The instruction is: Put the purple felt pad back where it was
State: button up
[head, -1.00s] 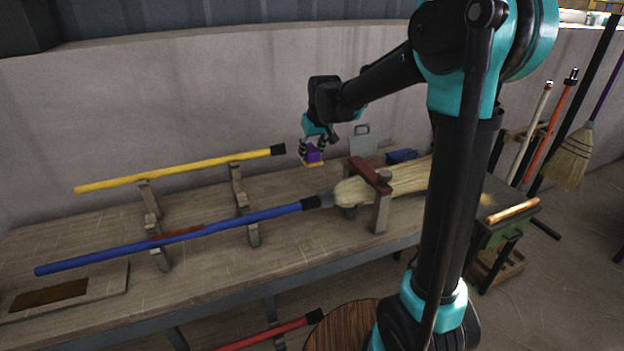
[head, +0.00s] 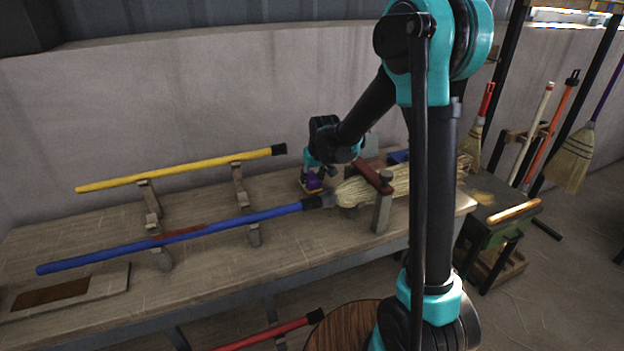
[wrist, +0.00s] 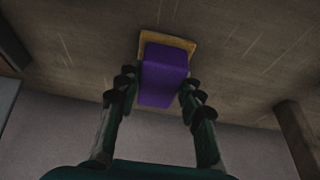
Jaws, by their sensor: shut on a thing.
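The purple felt pad (wrist: 163,75) has a tan base (wrist: 186,44) at its far end in the wrist view. My gripper (wrist: 158,84) has its black fingers on both sides of the pad, shut on it. In the head view the pad (head: 314,184) shows small below my gripper (head: 313,178), low at the bench, behind the blue-handled broom's head. I cannot tell whether its base touches the bench top (head: 195,195). The fingers hide part of the pad.
The blue-handled broom (head: 225,226) lies across wooden supports, its straw head (head: 358,190) under a red-brown clamp bar (head: 372,177). A yellow handle (head: 190,174) rests on supports behind it. Bare bench lies left of my gripper.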

jog(key=o, duration=1.1)
jog(key=shift+f, duration=0.15)
jog(key=v, duration=1.2)
